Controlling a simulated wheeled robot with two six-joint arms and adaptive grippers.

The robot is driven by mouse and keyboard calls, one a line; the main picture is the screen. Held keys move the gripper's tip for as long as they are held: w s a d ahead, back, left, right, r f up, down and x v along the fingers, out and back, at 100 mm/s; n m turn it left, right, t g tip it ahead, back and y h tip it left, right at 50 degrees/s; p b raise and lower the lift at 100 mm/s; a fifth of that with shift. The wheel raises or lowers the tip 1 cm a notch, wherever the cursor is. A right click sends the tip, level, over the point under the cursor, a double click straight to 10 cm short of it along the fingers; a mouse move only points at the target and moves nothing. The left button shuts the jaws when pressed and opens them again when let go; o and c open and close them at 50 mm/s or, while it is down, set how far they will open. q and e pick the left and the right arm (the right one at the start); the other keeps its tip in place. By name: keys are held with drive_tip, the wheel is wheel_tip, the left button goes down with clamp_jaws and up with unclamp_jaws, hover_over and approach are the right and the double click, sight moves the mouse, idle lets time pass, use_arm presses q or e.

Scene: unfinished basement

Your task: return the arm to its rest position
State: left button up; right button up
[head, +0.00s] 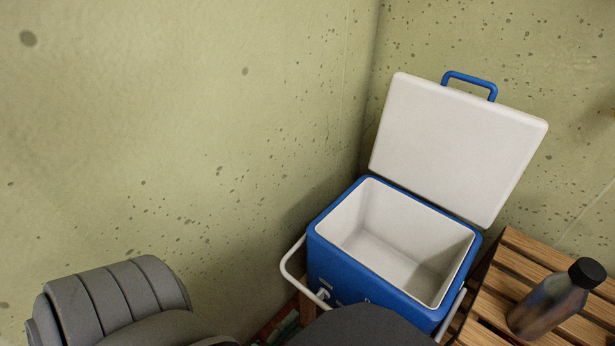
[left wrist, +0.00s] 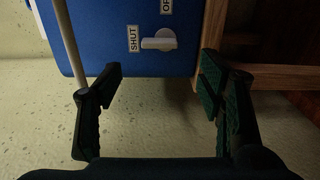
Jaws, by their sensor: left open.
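My left gripper (left wrist: 158,85) is open in the left wrist view, with nothing between its two dark, ridged fingers. Beyond the fingers is the blue cooler (left wrist: 115,35) with a white tap (left wrist: 158,40). The cooler's pale carry handle (left wrist: 68,38) runs down to the left finger; I cannot tell whether they touch. In the head view the blue cooler (head: 345,262) stands with its white lid (head: 455,145) raised, and its inside looks empty. A dark rounded shape (head: 362,328) at the bottom edge covers part of its front. My right gripper is not in view.
A slatted wooden surface (head: 518,262) is right of the cooler, with a dark-capped bottle (head: 545,305) on it. Speckled walls meet behind the cooler. A wooden frame (left wrist: 270,77) is close to the gripper's right finger.

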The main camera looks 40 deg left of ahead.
use_arm(q)
drive_tip(key=shift+s, duration=1.75)
